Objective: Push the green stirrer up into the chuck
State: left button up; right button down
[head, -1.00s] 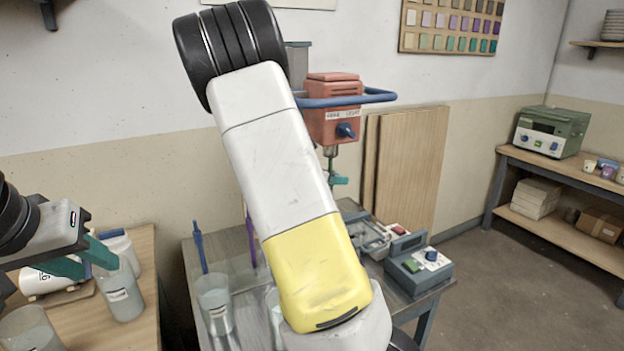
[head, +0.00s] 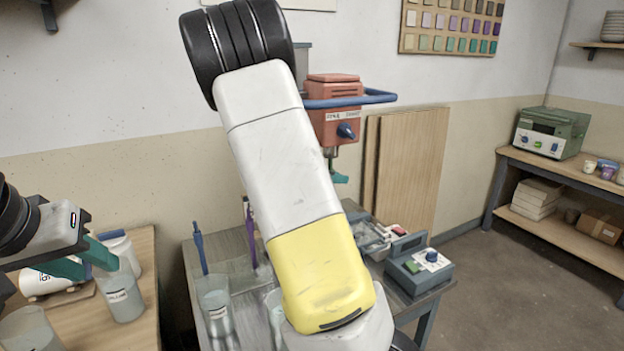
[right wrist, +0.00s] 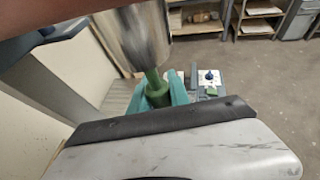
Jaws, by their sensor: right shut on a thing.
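The red mixer head (head: 333,112) stands at the back of the grey table, with its metal chuck (right wrist: 138,38) pointing down. The green stirrer (right wrist: 154,86) is upright under the chuck in the right wrist view; its shaft top meets the chuck's lower end, and I cannot tell how far inside it is. My right gripper (right wrist: 171,91) is shut on the stirrer, its teal fingers just below the chuck. In the head view a teal fingertip (head: 340,178) shows below the mixer; my right arm hides the rest. My left gripper (head: 88,262) is open, near jars at the left.
A blue stirrer (head: 199,248) and a purple stirrer (head: 250,232) stand upright on the grey table, near a clear bucket (head: 216,312). A control box (head: 418,266) with a green button and blue knob is at the table's right. A blue guard bar (head: 350,99) sticks out from the mixer.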

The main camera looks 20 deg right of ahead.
jog(key=shift+r, duration=1.4)
dwell(1.9)
jog(key=c, duration=1.1)
grip_release()
jog(key=shift+c, duration=0.2)
